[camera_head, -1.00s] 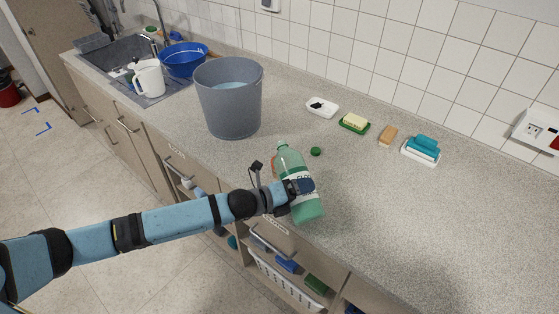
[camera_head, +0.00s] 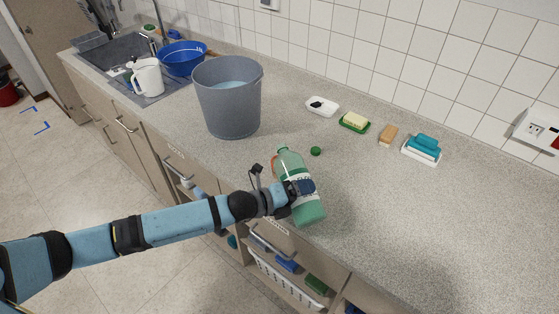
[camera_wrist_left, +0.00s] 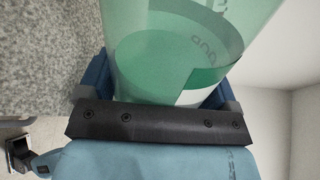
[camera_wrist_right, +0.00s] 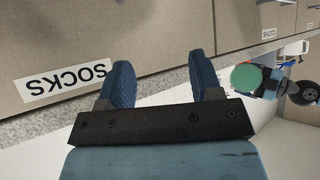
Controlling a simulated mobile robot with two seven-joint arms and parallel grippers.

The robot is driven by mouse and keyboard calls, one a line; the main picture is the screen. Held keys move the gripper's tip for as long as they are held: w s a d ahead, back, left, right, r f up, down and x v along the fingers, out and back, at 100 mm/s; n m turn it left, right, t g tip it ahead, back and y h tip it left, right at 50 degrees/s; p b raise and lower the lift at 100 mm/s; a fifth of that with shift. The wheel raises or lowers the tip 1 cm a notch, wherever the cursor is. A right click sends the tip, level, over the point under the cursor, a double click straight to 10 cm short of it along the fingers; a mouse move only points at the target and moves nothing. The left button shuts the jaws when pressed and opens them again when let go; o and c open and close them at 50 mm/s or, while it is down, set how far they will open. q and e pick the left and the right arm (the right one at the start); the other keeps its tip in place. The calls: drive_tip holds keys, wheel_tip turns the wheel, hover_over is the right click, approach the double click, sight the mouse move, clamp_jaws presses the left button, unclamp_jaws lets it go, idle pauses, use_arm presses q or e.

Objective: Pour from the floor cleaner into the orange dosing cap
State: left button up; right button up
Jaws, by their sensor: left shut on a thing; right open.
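The floor cleaner (camera_head: 308,211) is a translucent green bottle with a white label and green liquid inside. My left gripper (camera_head: 298,188) is shut around its body near the counter's front edge. The bottle leans, its uncapped-looking neck toward the back left. It fills much of the left wrist view (camera_wrist_left: 170,55). A small orange part, likely the dosing cap (camera_head: 275,164), shows just left of the bottle's shoulder, mostly hidden. A green screw cap (camera_head: 316,151) lies on the counter behind the bottle. My right gripper (camera_wrist_right: 162,85) is open and empty, outside the head view.
A grey bucket (camera_head: 229,108) with water stands left of the bottle. A soap dish (camera_head: 322,106), yellow sponge (camera_head: 355,121), brush (camera_head: 388,135) and blue sponge (camera_head: 424,146) line the back. The counter's right part is clear. Open shelves with a basket (camera_head: 285,284) lie below.

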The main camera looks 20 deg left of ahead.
use_arm(q)
drive_tip(key=shift+d+r, duration=0.15)
use_arm(e)
drive_tip(key=shift+a+r, duration=0.2)
idle(0.4)
use_arm(q)
drive_tip(key=shift+p, duration=0.3)
use_arm(e)
drive_tip(key=shift+w+a+r, duration=0.1)
drive_tip(key=shift+r, duration=0.1)
use_arm(q)
drive_tip(key=shift+s+n, duration=0.1)
drive_tip(key=shift+n, duration=0.2)
use_arm(e)
drive_tip(key=shift+r, duration=0.1)
use_arm(q)
drive_tip(key=shift+r, duration=0.1)
drive_tip(key=shift+r+n+g+p, duration=0.1)
drive_tip(key=shift+n+g+p, duration=0.2)
drive_tip(key=shift+p, duration=0.2)
use_arm(e)
drive_tip(key=shift+w+a+r, duration=0.1)
drive_tip(key=shift+a+r, duration=0.15)
drive_tip(key=shift+r, duration=0.05)
use_arm(q)
drive_tip(key=shift+r, duration=0.1)
use_arm(e)
drive_tip(key=shift+d, duration=0.1)
